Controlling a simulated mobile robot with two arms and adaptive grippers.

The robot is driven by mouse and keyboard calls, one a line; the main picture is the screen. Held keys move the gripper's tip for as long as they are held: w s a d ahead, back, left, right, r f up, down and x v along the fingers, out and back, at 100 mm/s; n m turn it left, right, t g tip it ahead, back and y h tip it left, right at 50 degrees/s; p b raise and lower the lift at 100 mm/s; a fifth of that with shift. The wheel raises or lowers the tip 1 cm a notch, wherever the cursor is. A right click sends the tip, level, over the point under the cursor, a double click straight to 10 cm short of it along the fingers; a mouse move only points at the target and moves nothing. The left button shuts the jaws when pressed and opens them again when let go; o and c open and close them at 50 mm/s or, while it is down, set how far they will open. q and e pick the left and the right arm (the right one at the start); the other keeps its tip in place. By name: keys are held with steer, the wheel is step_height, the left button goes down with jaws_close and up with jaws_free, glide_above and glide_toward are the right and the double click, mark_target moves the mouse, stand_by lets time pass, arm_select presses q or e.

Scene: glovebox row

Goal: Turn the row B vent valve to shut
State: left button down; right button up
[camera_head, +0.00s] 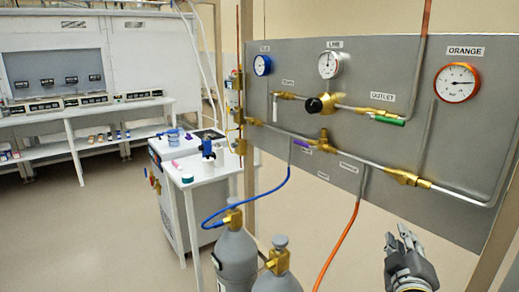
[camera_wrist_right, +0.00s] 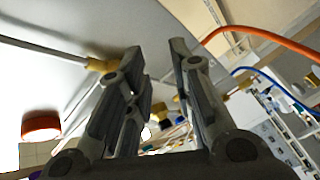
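A grey gas panel (camera_head: 400,60) carries brass valves and pipes. A valve with a purple lever (camera_head: 301,144) sits low in the middle; its lever points left along the pipe. A green-handled valve (camera_head: 390,121) is below the OUTLET label, and a white-handled valve (camera_head: 275,108) hangs at left. The small labels are too blurred to tell which valve is the row B vent. My right gripper (camera_head: 402,237) is in front of the panel's lower right, apart from the valves. In the right wrist view the gripper (camera_wrist_right: 156,48) is open and empty. My left gripper is out of view.
Grey cylinders (camera_head: 237,255) stand below the panel. A blue hose (camera_head: 260,198) and an orange hose (camera_head: 340,245) hang from its pipes. Gauges and a black regulator knob (camera_head: 314,105) protrude from the panel. A white cart (camera_head: 208,170) stands behind at left. Floor is open at left.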

steer(key=s+a+f+m+g+y, duration=0.1)
steer(key=s+a+f+g, duration=0.15)
steer(key=f, duration=0.35)
steer(key=s+a+f+m+g+y, duration=0.1)
steer(key=s+f+g, duration=0.1)
steer(key=s+f, duration=0.35)
steer(key=s+a+f+m+g+y, duration=0.2)
steer(key=s+a+f+g, duration=0.2)
steer(key=s+f, duration=0.6)
steer(key=s+a+f+m+g+y, duration=0.15)
steer(key=s+a+f+g, duration=0.3)
steer(key=s+f, duration=0.6)
steer(key=s+d+f+g+p, duration=0.1)
steer(key=s+f, duration=0.1)
steer(key=f, duration=1)
steer(key=s+f+g, duration=0.1)
steer(key=s+f, duration=0.1)
steer(key=f, duration=0.9)
steer(key=s+d+f, duration=0.3)
steer(key=s+f, duration=1.1)
steer(key=s, duration=0.2)
steer(key=shift+f+n+g+p, duration=0.3)
steer(key=shift+n+g+p, duration=0.05)
steer(key=shift+g, duration=0.05)
steer(key=shift+y, duration=0.25)
